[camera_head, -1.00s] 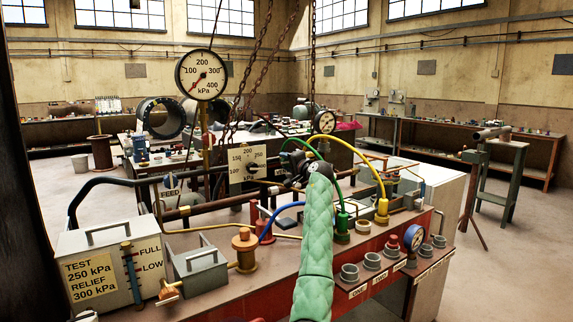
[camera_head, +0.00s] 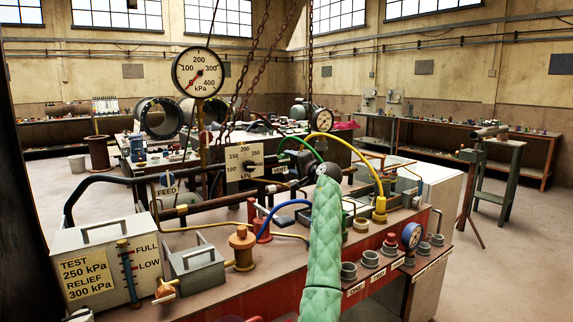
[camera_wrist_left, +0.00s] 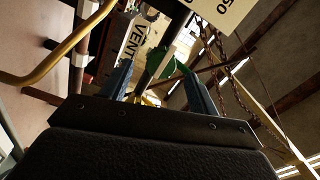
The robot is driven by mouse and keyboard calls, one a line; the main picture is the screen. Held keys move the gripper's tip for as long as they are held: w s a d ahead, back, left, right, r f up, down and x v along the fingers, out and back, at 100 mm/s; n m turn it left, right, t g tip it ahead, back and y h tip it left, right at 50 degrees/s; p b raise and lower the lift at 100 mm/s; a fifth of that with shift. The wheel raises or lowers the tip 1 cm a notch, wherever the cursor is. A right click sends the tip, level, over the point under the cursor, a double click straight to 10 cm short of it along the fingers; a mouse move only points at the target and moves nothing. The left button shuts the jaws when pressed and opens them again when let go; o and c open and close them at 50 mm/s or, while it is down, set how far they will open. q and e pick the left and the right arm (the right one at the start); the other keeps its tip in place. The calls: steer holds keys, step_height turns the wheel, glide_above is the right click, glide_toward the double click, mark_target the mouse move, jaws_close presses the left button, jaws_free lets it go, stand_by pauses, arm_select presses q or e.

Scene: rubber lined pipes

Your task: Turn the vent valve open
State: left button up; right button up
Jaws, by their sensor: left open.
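The VENT sign (camera_head: 280,169) hangs on the pipework behind the bench in the head view. In the left wrist view the VENT sign (camera_wrist_left: 134,40) stands upper left of a green part (camera_wrist_left: 163,64), which looks like the vent valve's handle. My left gripper (camera_wrist_left: 158,76) is open, with its two blue fingers on either side of the green part. I cannot tell whether they touch it. In the head view the left gripper (camera_head: 309,170) is mostly hidden behind its green-sleeved arm, which also hides the valve. My right gripper is not in view.
A large pressure gauge (camera_head: 199,72) rises above the pipes, and a square dial plate (camera_head: 244,166) stands below it. Yellow (camera_head: 350,142) and blue (camera_head: 283,210) hoses arch near my arm. A test pump box (camera_head: 100,262) stands at the left.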

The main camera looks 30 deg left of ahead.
arm_select(q)
steer(key=shift+v, duration=1.4)
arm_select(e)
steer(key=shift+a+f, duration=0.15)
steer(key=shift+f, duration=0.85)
